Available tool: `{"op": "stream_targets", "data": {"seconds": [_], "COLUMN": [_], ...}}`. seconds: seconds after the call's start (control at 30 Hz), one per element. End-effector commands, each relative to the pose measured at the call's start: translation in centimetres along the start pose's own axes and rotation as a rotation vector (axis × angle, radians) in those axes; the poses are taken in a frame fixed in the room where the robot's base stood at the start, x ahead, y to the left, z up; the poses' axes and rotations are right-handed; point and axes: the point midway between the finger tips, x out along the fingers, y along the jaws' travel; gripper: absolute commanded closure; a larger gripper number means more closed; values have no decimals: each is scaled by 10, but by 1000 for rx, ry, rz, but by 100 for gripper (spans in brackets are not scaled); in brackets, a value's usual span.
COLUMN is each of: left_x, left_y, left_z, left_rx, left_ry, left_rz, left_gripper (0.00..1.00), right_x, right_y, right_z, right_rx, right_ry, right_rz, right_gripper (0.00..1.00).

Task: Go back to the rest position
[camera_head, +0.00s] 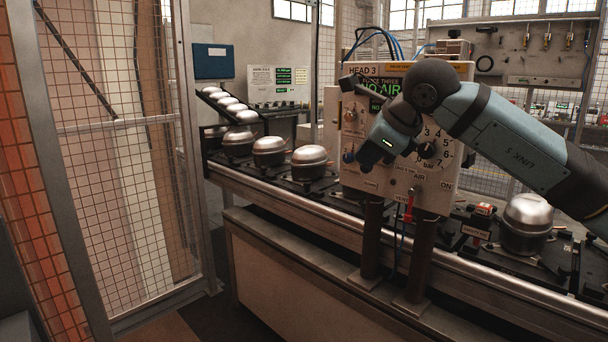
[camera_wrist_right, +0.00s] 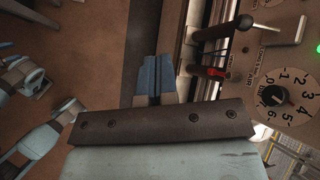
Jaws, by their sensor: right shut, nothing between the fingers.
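My right arm (camera_head: 515,145) comes in from the right and bends down in front of the HEAD 3 control panel (camera_head: 425,198). My right gripper (camera_head: 367,162) hangs in front of the panel's left half, partly hidden by its own wrist. In the right wrist view the blue fingertips (camera_wrist_right: 151,78) are together with nothing between them. They point past the panel's edge, to the left of the red-handled valve (camera_wrist_right: 215,73) and the numbered dial (camera_wrist_right: 272,95). My left gripper does not show in the head view.
A conveyor (camera_head: 285,205) carries several metal compressors (camera_head: 310,160) left of the panel and one compressor (camera_head: 527,222) to its right. Two dark posts (camera_head: 421,260) stand below the panel. A mesh fence (camera_head: 120,150) stands at left. A tool board (camera_head: 525,50) is behind.

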Motion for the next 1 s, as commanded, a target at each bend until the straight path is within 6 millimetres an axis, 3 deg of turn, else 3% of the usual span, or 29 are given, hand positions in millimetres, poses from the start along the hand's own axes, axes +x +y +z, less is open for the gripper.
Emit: {"op": "stream_targets", "data": {"seconds": [0.03,0.13,0.3,0.4,0.57,0.73,0.87,1.0], "left_x": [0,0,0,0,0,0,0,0], "left_y": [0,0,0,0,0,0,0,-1], "left_z": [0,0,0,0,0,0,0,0], "left_rx": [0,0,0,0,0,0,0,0], "left_ry": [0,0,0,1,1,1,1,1], "left_rz": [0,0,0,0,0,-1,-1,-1], "left_gripper": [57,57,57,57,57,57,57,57], "right_x": [28,60,85,88,87,92,106,130], "right_y": [32,88,168,202,234,244,246,255], "right_z": [0,6,14,15,8,-18,-55,-108], "right_rx": [24,105,324,500,848,1296,1686,2139], "right_ry": [-65,-216,-462,-596,-787,-949,-1033,-1076], "right_rz": [115,332,669,847,1089,1270,1350,1365], "right_gripper": [100,100,100,100,100,100,100,100]}}
